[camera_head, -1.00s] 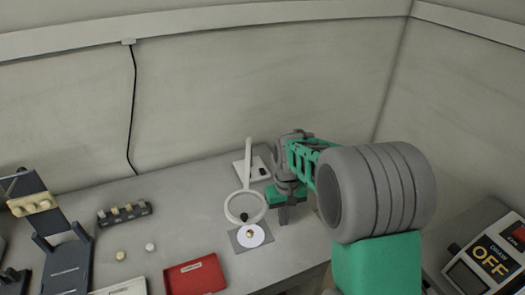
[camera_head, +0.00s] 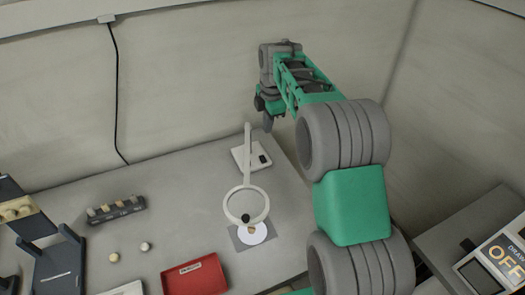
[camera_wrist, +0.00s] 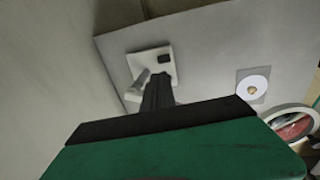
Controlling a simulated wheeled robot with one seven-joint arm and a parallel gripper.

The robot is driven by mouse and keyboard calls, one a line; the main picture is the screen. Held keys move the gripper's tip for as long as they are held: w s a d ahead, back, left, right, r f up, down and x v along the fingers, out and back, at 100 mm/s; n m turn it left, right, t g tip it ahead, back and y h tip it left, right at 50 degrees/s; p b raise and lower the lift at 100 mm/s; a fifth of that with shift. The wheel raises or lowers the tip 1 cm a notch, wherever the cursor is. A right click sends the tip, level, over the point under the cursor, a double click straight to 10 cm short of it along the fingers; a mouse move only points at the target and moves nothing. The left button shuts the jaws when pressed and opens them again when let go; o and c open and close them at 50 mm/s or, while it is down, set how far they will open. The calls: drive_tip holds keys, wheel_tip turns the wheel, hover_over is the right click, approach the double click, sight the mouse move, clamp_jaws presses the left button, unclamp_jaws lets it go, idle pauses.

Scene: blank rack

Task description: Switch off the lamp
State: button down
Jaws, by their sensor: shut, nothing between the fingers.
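The lamp is a white ring head (camera_head: 229,210) on a slim arm rising from a flat white base (camera_head: 241,152). A small black switch (camera_head: 264,160) sits on the base. In the wrist view the base (camera_wrist: 137,62) and the black switch (camera_wrist: 164,58) lie just beyond my fingers, and the ring (camera_wrist: 310,111) is at the right edge. My gripper (camera_head: 268,124) is shut and empty, pointing down in the air above the base, apart from it. Its dark fingers (camera_wrist: 157,82) cover part of the base's near edge in the wrist view. I cannot tell whether the lamp is lit.
A grey square with a white disc (camera_head: 264,236) lies under the ring. A red tray (camera_head: 195,280), two small round pieces (camera_head: 114,257), and a dark rack (camera_head: 116,211) are to the left. A wall is close behind. A panel marked OFF (camera_head: 503,262) is at right.

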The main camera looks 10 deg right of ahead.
sight(263, 156)
drive_tip(key=shift+a, duration=0.1)
drive_tip(key=f+p, duration=0.1)
drive_tip(key=f, duration=0.3)
drive_tip(key=w+f, duration=0.1)
drive_tip(key=f, duration=0.4)
drive_tip(key=w+f+p, duration=0.1)
drive_tip(key=f, duration=0.3)
drive_tip(key=shift+a+f+p, duration=0.25)
drive_tip(key=shift+f+p, duration=0.1)
drive_tip(key=shift+f, duration=0.05)
